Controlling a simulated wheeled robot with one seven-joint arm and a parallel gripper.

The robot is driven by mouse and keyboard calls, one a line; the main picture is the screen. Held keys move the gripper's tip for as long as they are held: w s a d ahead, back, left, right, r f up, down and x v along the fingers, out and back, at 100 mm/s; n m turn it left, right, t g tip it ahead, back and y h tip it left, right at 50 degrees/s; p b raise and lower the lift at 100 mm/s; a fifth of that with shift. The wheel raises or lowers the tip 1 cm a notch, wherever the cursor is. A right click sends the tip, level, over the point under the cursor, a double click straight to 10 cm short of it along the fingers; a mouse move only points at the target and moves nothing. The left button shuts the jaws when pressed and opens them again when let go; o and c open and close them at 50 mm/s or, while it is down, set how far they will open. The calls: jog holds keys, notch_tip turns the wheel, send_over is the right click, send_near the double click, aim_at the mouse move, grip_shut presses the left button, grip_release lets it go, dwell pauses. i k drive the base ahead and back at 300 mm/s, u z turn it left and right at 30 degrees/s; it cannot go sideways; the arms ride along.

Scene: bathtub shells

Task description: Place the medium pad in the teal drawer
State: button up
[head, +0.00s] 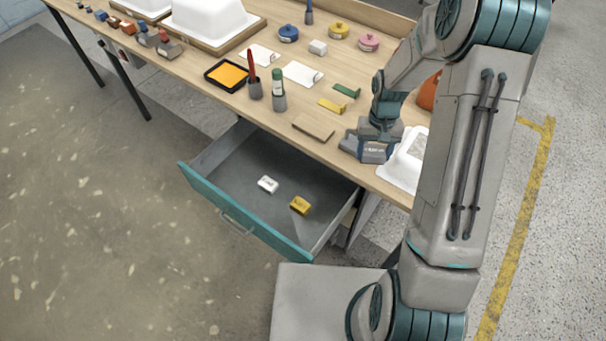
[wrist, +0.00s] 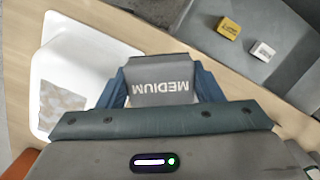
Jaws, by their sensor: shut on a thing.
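The medium pad (wrist: 162,88) is a dark grey block with "MEDIUM" printed on it, seen upside down in the wrist view. My gripper (wrist: 163,82) is shut on it, one blue finger on each side. In the head view my gripper (head: 366,148) is over the table's front edge, right of the open drawer; the pad is hard to make out there. The teal drawer (head: 240,222) is pulled open below the table. It holds a white block (head: 268,184) and a yellow block (head: 300,205), with bare floor around them.
A white shell (head: 402,165) lies right beside my gripper. A flat brown board (head: 313,127) lies left of it. Behind are yellow and green pieces, two holders with pens, an orange pad in a black tray (head: 227,76) and several lidded pots.

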aim_at(284, 203)
jog(key=k, duration=0.45)
jog(key=u, duration=1)
jog(key=i, duration=0.6)
jog(key=z, duration=0.25)
